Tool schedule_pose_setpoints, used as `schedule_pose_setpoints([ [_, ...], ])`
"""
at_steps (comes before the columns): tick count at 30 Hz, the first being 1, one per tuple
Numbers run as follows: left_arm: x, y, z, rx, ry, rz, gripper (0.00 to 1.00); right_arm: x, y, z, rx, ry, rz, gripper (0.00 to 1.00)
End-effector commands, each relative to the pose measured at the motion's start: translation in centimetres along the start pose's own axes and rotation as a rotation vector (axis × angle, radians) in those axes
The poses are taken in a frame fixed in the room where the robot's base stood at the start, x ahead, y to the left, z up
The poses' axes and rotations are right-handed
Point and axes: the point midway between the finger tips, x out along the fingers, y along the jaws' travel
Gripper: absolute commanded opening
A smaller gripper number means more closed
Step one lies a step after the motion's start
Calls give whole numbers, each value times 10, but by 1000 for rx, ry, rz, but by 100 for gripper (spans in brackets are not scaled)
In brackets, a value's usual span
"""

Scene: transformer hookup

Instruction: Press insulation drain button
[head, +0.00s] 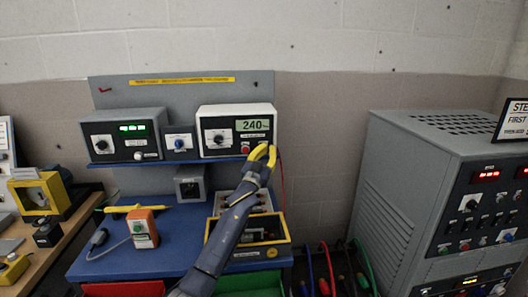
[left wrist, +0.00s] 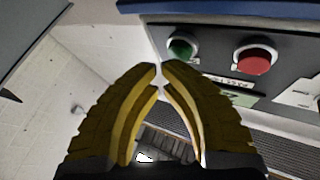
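My left gripper (head: 266,150) has yellow fingers and is just in front of the tester's lower right corner. In the left wrist view its fingers (left wrist: 159,73) are nearly tip to tip with nothing between them. A green button (left wrist: 182,49) and a larger red button (left wrist: 255,60) sit on a panel beyond the fingertips, apart from them. Their labels are too small to read. My right gripper is out of view.
A second meter (head: 124,134) with green digits and a small dial box (head: 179,141) stand left of the tester. An orange handheld device (head: 142,228) and a yellow-edged tray (head: 272,252) are below. A grey cabinet (head: 408,190) stands at right, with cables hanging between.

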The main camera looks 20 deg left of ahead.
Motion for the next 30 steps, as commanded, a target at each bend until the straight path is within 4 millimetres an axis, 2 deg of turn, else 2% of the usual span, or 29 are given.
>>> schedule_pose_setpoints([
  [20, 6, -3, 3, 0, 0, 0, 0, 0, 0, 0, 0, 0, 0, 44],
  [30, 2, -1, 1, 0, 0, 0, 0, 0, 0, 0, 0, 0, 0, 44],
])
